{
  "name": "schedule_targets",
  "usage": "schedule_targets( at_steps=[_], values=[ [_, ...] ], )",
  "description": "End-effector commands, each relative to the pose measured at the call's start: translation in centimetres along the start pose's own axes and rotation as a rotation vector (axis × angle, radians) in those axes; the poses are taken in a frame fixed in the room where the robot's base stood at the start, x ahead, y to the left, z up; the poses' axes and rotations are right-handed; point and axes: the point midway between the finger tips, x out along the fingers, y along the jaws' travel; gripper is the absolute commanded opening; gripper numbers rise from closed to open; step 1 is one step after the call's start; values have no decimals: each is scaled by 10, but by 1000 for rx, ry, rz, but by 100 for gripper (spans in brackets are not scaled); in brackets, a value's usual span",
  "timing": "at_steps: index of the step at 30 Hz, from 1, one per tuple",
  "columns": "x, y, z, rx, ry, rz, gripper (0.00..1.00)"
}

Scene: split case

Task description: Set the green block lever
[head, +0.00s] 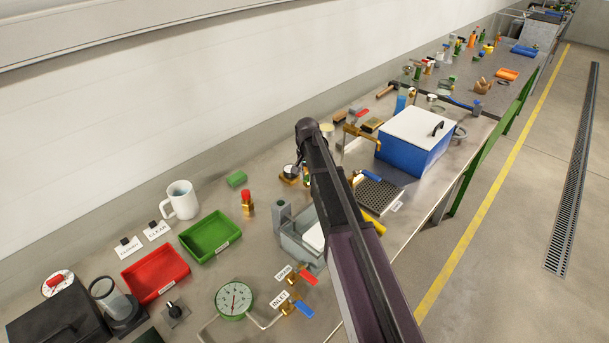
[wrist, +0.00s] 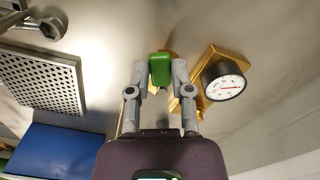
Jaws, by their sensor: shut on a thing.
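In the wrist view a green lever (wrist: 160,65) sits between the fingertips of my gripper (wrist: 160,76), which is shut on it with one finger on each side. Brass fittings (wrist: 187,107) and a round white-faced gauge (wrist: 222,82) are just to the right of the lever. In the head view the gauge (head: 291,172) shows left of my arm.
A perforated tray (wrist: 42,78) and a blue case (wrist: 60,150) are at the left in the wrist view.

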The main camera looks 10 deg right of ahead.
Motion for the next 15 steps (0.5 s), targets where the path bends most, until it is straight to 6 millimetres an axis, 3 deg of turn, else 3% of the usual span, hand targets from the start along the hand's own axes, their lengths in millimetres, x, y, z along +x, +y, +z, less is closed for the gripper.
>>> schedule_targets(
  at_steps=[15],
  values=[
    [0,23,-5,-490,-1,1,0]
  ],
)
